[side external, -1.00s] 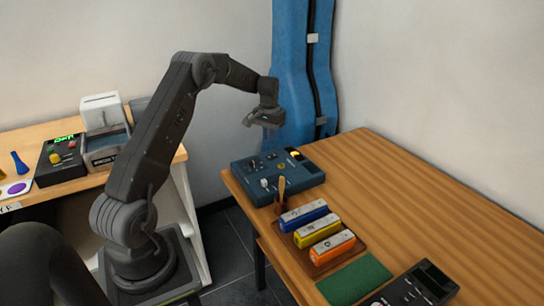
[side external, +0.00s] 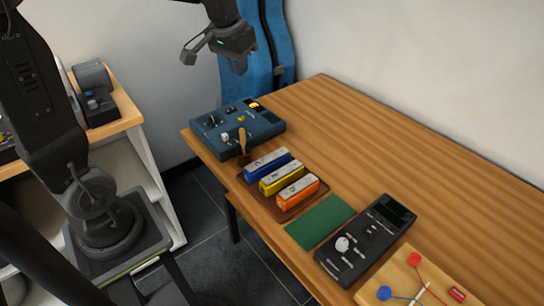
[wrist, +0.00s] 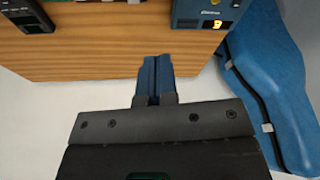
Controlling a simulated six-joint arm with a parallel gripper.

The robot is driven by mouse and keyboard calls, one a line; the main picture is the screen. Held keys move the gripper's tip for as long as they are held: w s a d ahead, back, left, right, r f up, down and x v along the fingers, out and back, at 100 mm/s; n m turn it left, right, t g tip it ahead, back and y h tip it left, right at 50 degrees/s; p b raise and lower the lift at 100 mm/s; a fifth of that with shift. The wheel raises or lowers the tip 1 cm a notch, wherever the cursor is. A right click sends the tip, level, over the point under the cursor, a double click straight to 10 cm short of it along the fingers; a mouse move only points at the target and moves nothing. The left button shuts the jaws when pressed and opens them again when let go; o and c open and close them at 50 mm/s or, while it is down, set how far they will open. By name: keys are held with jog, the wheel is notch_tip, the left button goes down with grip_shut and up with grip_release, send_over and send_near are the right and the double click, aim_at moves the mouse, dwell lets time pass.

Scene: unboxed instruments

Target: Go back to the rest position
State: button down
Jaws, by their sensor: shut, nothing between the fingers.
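My gripper (side external: 239,66) is up in the air above the far end of the wooden table, in front of the blue case. It is empty and apart from everything on the table. In the wrist view its two dark blue fingers (wrist: 156,66) lie together, shut, with nothing held. My upper arm runs out of the top of the side view, so part of it is hidden.
A wooden table (side external: 370,165) carries a blue instrument box (side external: 262,124), blue, yellow and orange blocks on a brown tray, a green mat (side external: 320,220) and a black meter (side external: 365,240). A blue case (side external: 273,50) stands against the wall. Air around my gripper is clear.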

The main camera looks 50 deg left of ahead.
jog(key=s+d+m+t, duration=0.1)
jog(key=s+d, duration=0.4)
jog(key=s, duration=0.3)
jog(key=s+d+m+t, duration=0.1)
jog(key=s+d, duration=0.5)
jog(key=s, duration=0.3)
jog(key=shift+s+d+f+m+t+h, duration=0.2)
jog(key=shift+d+f+m+t+h, duration=0.1)
jog(key=shift+f+m+t+h, duration=0.1)
